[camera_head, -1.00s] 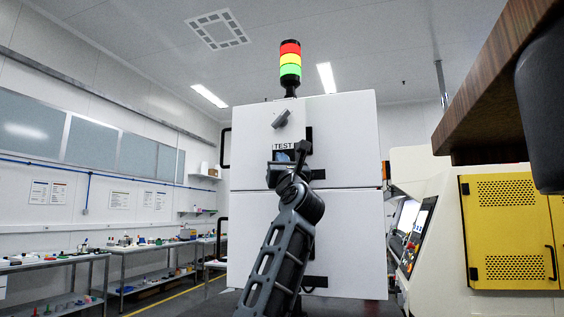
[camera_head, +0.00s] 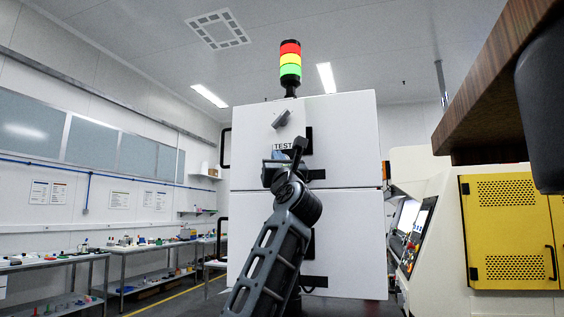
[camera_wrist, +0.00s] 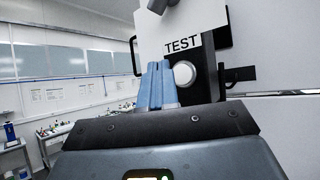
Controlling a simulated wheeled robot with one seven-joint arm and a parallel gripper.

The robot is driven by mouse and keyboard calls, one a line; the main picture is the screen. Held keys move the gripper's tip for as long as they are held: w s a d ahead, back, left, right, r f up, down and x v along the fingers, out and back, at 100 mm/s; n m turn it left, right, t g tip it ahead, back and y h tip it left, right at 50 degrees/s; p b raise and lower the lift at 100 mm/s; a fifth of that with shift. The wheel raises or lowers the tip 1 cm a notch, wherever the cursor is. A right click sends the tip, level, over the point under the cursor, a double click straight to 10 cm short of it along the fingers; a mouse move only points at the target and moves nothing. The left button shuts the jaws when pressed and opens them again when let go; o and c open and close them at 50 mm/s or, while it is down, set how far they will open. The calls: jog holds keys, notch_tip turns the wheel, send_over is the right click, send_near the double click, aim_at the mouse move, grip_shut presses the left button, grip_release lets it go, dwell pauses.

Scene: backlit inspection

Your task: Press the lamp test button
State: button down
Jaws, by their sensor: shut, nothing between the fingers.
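The lamp test button is a round white button (camera_wrist: 185,73) on a dark mount, under a white label reading TEST (camera_wrist: 182,43) in the wrist view. My gripper (camera_wrist: 158,68), with blue fingers, is shut and empty. Its tips appear just left of the button; whether they touch it I cannot tell. In the head view my gripper (camera_head: 281,156) is in front of the white cabinet, below the TEST label (camera_head: 284,147), and the button is hidden behind my arm. The stack light (camera_head: 290,62) on top shows red, yellow and green, all bright.
The white cabinet (camera_head: 345,140) has a dark knob (camera_head: 282,118) above the label. A wooden overhang (camera_head: 490,85) juts in at upper right. A yellow panelled machine (camera_head: 510,220) stands at right. Workbenches (camera_head: 120,248) line the left wall.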

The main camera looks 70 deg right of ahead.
jog(key=shift+s+a, duration=0.2)
jog(key=shift+a, duration=1.5)
